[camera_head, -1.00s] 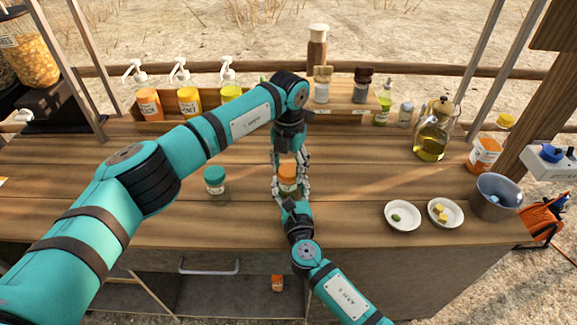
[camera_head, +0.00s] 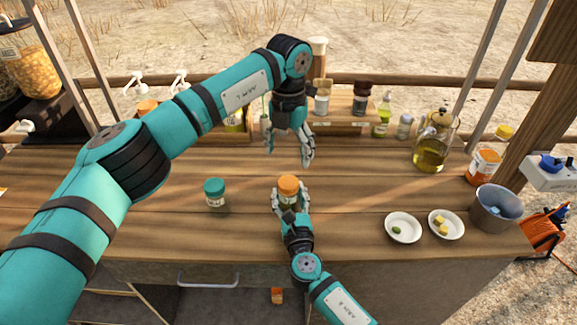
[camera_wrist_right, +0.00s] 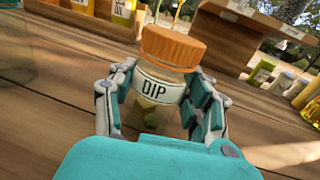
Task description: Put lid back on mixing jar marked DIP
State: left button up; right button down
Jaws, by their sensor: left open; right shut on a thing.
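The mixing jar (camera_head: 289,190) stands on the wooden counter with an orange lid (camera_head: 288,182) on its top. In the right wrist view the jar's label (camera_wrist_right: 158,88) reads DIP, and the orange lid (camera_wrist_right: 172,46) sits on the mouth, looking level with the jar. Greenish pieces show inside the glass. My right gripper (camera_head: 290,200) is shut around the jar's body from the near side, one finger on each side in the wrist view (camera_wrist_right: 158,105). My left gripper (camera_head: 289,160) is open and empty, above and behind the jar, apart from the lid.
A teal-lidded jar (camera_head: 215,192) stands to the left. Two white dishes (camera_head: 403,228), (camera_head: 446,224) and a grey bucket (camera_head: 495,208) are at the right. An oil jug (camera_head: 433,145) and a raised shelf (camera_head: 340,124) with bottles stand behind. The counter between the jars is clear.

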pick_arm(q)
notch_tip(320, 180, up, 3)
jog(key=shift+f, duration=0.2)
pick_arm(e)
jog(key=shift+c, duration=2.4)
grip_release()
jog(key=s, duration=0.4)
jog(key=s+d, duration=0.1)
jog(key=s, duration=0.3)
jog(key=s+d, duration=0.1)
jog(key=s, duration=0.3)
